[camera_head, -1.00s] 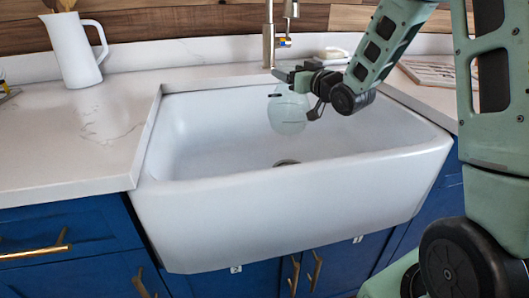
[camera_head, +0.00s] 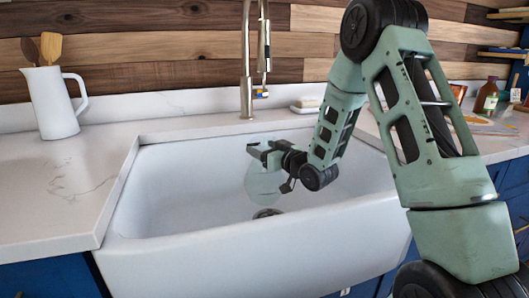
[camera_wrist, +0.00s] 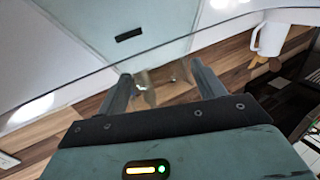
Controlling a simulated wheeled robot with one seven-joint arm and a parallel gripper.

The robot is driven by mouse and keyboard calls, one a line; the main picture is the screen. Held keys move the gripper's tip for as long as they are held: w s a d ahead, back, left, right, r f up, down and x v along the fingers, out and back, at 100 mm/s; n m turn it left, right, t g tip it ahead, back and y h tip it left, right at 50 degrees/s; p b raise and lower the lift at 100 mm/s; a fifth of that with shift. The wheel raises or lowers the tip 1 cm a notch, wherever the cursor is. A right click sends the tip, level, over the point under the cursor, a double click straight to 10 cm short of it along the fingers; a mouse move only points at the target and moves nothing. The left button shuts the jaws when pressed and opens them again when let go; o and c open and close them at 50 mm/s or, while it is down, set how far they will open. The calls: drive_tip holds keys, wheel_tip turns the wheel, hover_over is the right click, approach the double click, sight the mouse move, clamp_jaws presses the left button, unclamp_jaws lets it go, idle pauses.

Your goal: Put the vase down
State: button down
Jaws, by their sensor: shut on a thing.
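The vase (camera_head: 263,184) is a clear, faintly green, rounded glass thing. It hangs below my gripper (camera_head: 264,151) in the head view, over the white sink basin (camera_head: 185,190). My gripper is shut on it near its top.
The tap (camera_head: 247,70) rises behind the sink. A white jug (camera_head: 52,105) with wooden utensils stands on the left counter (camera_head: 50,190), whose front part is clear. A soap dish (camera_head: 306,106), a brown bottle (camera_head: 487,95) and a board (camera_head: 490,126) are on the right.

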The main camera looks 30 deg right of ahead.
drive_tip(key=shift+f, duration=0.2)
drive_tip(key=shift+f+b, duration=0.35)
drive_tip(key=shift+b, duration=0.1)
drive_tip(key=shift+f, duration=0.15)
drive_tip(key=shift+c, duration=1.1)
unclamp_jaws()
drive_tip(key=s+r, duration=0.1)
drive_tip(key=s, duration=0.6)
drive_tip(key=shift+s+d+p, duration=0.25)
drive_tip(key=shift+d+p, duration=0.1)
drive_tip(key=shift+d, duration=0.05)
drive_tip(key=shift+r, duration=0.15)
